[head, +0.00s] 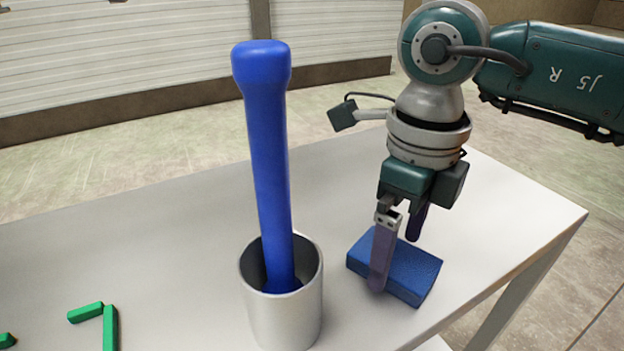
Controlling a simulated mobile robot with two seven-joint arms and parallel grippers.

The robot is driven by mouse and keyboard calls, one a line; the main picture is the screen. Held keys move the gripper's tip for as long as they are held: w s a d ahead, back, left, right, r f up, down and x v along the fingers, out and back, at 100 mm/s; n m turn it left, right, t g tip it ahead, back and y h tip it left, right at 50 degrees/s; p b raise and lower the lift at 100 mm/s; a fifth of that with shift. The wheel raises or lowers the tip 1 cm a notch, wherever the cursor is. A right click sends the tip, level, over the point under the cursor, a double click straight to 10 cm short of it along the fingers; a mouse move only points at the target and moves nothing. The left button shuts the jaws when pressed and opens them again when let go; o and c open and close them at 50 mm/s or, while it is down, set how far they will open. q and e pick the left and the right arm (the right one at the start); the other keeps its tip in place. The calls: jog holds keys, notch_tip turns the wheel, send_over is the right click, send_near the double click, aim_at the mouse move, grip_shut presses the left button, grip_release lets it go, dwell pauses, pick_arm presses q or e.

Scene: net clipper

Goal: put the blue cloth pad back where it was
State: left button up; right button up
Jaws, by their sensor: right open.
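The blue cloth pad (412,280) is a flat block lying on the white table, right of the metal cup. My right gripper (397,262) points down at the pad and is open. One finger shows in front of the pad and hides part of it; the other shows at its far side. I cannot tell whether either finger touches the pad. My left gripper is not in view.
A metal cup (285,318) holding a tall blue rod (268,150) stands close left of the pad. Green sticks (110,328) lie at the table's lower left. The white table (180,230) is clear behind them. Its right edge is beyond the pad.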

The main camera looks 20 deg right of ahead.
aim_at(396, 258)
notch_tip(396, 258, up, 11)
jog(key=p, duration=0.1)
dwell(0.6)
